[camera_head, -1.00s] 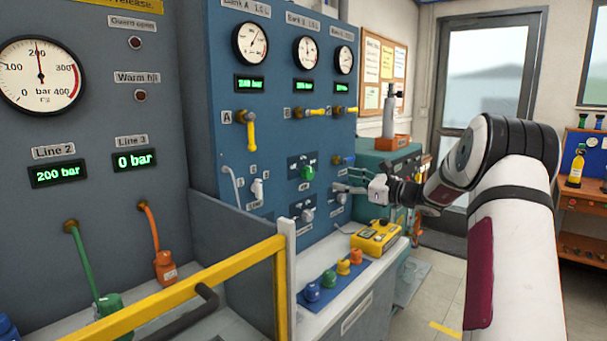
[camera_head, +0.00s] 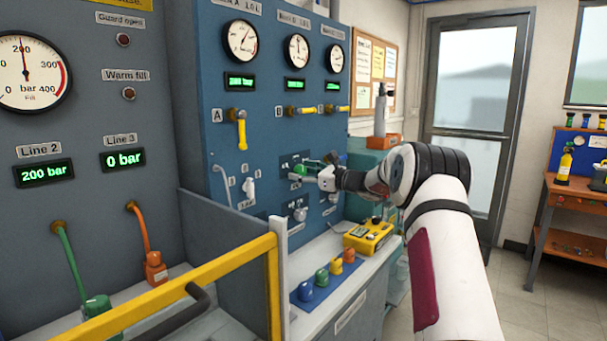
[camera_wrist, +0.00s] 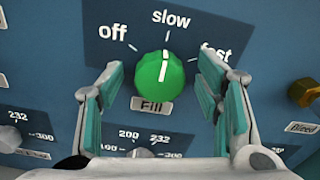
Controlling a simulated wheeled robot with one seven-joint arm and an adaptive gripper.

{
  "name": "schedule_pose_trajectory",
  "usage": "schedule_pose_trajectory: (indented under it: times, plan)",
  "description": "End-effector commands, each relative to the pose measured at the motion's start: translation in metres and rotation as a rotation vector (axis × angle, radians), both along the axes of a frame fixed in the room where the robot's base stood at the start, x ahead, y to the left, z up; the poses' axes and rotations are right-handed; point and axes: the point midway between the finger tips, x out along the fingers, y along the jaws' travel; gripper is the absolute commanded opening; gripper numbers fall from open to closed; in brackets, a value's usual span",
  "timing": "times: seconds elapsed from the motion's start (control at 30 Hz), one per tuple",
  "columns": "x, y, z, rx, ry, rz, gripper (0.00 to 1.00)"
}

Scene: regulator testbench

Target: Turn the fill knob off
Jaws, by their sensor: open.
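The green fill knob (camera_wrist: 158,82) is in the middle of the wrist view, above a plate reading "Fill". Its dial labels read "off" at left, "slow" at top and "fast" at right. The white mark on the knob points up, close to "slow". My gripper (camera_wrist: 162,90) is open, with one teal-padded finger on each side of the knob; a gap shows on both sides. In the head view my gripper (camera_head: 312,176) is at the blue panel, and the knob (camera_head: 299,170) shows partly beside the fingers.
A yellow valve handle (camera_head: 241,132) hangs on the panel left of my arm. Below are a grey knob (camera_head: 300,214), a yellow box (camera_head: 368,238) and several coloured knobs on a blue mat (camera_head: 307,301). A yellow rail (camera_head: 180,291) stands at the front left.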

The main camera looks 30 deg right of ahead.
Motion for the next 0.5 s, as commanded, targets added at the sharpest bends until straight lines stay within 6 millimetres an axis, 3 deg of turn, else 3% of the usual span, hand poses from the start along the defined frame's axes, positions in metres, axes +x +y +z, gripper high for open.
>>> schedule_pose_trajectory:
  times: [0.23, 0.43, 0.5]
  plan:
    - [0.0004, 0.0000, -0.0001, 0.000, 0.000, 0.000, 0.59]
    - [0.0003, 0.0000, -0.0002, 0.000, 0.000, 0.000, 0.14]
    - [0.0003, 0.0000, -0.0002, 0.000, 0.000, 0.000, 0.11]
